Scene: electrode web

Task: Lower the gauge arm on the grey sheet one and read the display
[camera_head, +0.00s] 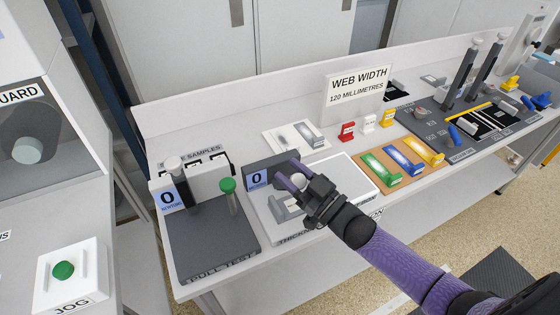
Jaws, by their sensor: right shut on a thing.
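The thickness gauge (278,232) stands on the bench, with a dark display head (257,178) reading "0" on a blue panel. A light grey piece (284,210) lies on its base; I cannot tell whether this is the grey sheet. My right gripper (292,181) reaches in from the lower right and is shut beside the display head, at the gauge arm. The fingers hide most of the gauge arm, so its height above the base is unclear. My left gripper is out of view.
The pull tester (213,243), with its own "0" display and a green-topped post (229,192), stands close on the left. A white plate (349,172) and a wooden tray (378,185) with coloured handled pieces lie to the right. The web width sign (357,86) stands behind.

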